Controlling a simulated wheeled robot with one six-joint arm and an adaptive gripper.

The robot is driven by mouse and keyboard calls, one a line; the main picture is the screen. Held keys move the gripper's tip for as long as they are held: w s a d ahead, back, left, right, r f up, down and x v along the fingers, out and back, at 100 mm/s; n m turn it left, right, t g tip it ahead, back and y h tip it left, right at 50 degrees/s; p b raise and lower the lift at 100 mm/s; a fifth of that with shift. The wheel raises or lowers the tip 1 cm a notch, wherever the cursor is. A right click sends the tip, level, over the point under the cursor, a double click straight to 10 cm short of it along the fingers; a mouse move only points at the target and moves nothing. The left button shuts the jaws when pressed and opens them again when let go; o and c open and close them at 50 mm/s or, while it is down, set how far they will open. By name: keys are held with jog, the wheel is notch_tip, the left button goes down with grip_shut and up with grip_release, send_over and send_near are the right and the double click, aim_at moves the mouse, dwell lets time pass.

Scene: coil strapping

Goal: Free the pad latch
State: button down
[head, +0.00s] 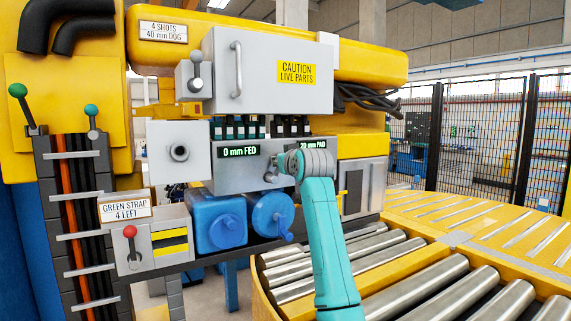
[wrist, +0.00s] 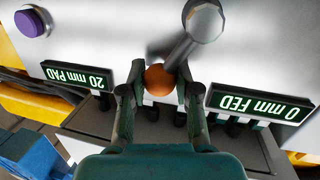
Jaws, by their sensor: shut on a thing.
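A short grey lever (wrist: 186,45) with an orange ball knob (wrist: 158,78) stands out from the machine's grey front panel in the wrist view. My gripper (wrist: 162,88) has one finger on each side of the orange knob and is shut on it. In the head view my gripper (head: 276,165) is at the panel between two lit displays, and my wrist hides most of the knob. The displays read "0 mm FED" (head: 240,152) and "20 mm PAD" (head: 312,145). No label naming the latch is readable.
A purple button (wrist: 33,22) sits on the panel. Blue motors (head: 220,222) hang below it. A grey cabinet marked "CAUTION LIVE PARTS" (head: 260,95) is above. A red-knobbed lever (head: 130,232) and green-knobbed levers (head: 18,90) are at left. A roller conveyor (head: 400,280) runs at lower right.

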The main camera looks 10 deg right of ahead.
jog(key=shift+s+a+r+n, duration=0.15)
jog(key=shift+a+n, duration=0.2)
jog(key=shift+n, duration=0.35)
jog(key=c, duration=0.8)
grip_release()
jog(key=shift+s, duration=0.1)
jog(key=s, duration=0.7)
jog(key=s+d, duration=0.1)
jog(key=s, duration=0.3)
jog(key=shift+s+r, duration=0.35)
